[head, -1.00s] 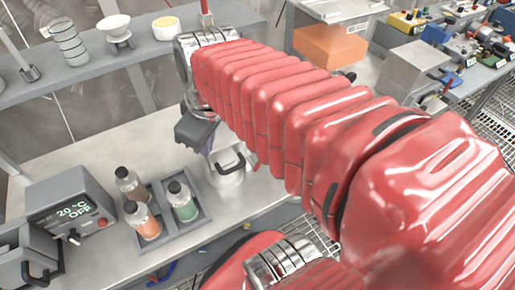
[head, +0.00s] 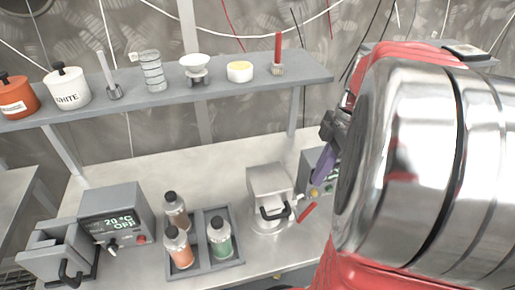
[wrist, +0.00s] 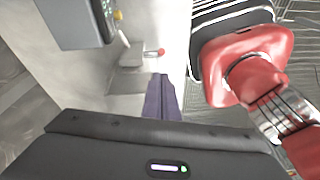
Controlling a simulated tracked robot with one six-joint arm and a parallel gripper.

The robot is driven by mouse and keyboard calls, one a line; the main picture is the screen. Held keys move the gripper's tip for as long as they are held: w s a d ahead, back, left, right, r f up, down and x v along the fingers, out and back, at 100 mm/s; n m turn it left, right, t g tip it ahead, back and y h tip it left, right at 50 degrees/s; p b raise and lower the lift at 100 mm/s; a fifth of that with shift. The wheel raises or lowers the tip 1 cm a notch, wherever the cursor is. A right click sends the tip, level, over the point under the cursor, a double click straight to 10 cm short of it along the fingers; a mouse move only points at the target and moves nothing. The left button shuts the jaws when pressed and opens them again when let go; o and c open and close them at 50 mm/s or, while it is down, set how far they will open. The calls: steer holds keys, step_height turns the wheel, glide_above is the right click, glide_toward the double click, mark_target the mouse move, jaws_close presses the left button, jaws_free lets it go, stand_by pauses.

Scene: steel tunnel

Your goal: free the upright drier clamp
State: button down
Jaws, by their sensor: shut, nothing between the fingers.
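In the wrist view, a small grey block (wrist: 133,56) with a lever with a red tip (wrist: 158,52) lies beyond my fingers; it looks like the drier clamp, but I cannot tell for sure. In the head view a red handle (head: 306,213) shows low beside a grey unit with a yellow knob (head: 315,192), partly hidden by my arm. My gripper (head: 320,168) has purple fingers, shut and empty, pointing down near that unit. The fingers also show in the wrist view (wrist: 160,92), apart from the red tip. The clamp's exact state is too small to tell.
A lidded grey box (head: 270,190) with a black handle stands left of my gripper. A bottle tray (head: 237,262) and a unit reading 20 °C OFF (head: 117,215) stand further left. A shelf (head: 215,92) with jars and small items runs above. Open bench lies behind the bottles.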

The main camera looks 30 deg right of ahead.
steer(key=shift+f, duration=0.1)
stand_by(0.3)
steer(key=shift+x, duration=4.95)
steer(key=shift+a, duration=0.1)
